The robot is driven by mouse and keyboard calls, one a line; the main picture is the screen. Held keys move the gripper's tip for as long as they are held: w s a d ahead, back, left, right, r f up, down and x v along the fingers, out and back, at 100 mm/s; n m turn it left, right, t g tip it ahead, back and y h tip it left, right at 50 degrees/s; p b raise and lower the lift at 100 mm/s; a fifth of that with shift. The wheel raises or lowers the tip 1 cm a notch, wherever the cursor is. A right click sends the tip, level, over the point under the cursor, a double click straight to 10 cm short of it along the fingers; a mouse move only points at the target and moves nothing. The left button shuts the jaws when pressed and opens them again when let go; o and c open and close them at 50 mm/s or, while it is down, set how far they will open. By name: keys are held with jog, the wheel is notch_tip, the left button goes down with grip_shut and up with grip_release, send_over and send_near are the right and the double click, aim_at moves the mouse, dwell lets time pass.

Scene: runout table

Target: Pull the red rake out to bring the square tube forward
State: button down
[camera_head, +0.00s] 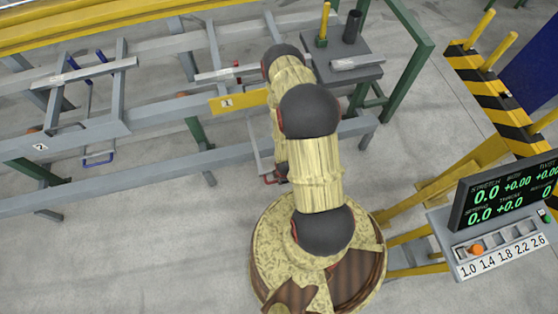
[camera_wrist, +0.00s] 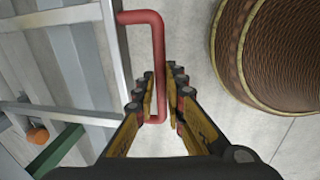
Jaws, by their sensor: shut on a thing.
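The red rake's handle (camera_wrist: 157,45) is a bent red bar in the wrist view. My gripper (camera_wrist: 161,92) is shut on the lower part of this handle. In the head view my arm hides most of the rake, and my gripper (camera_head: 274,178) shows only partly beside the arm, below the front rail. A bit of red (camera_head: 237,72) shows farther back, by a light grey square tube (camera_head: 215,76) lying across the rails near the yellow plate marked 1. The tube's right part is close to my arm and partly hidden.
Left, a blue rake (camera_head: 98,158) hangs out under the rail, with another tube (camera_head: 90,72) at station 2. A small grey table (camera_head: 366,73) stands behind my arm. A display console (camera_head: 505,195) and striped barrier (camera_head: 490,95) are right. Floor is clear at front left.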

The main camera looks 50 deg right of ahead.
jog(key=shift+s+a, duration=0.45)
jog(key=shift+s, duration=0.3)
jog(key=shift+s, duration=0.1)
jog(key=c, duration=2.2)
grip_release()
jog(key=shift+a, duration=0.1)
jog(key=o, duration=0.4)
jog(key=shift+c, duration=0.2)
jog(key=shift+w, duration=0.2)
notch_tip(320, 180, up, 12)
jog(key=s, duration=0.2)
jog(key=shift+a+f, duration=0.15)
jog(key=shift+a, duration=0.3)
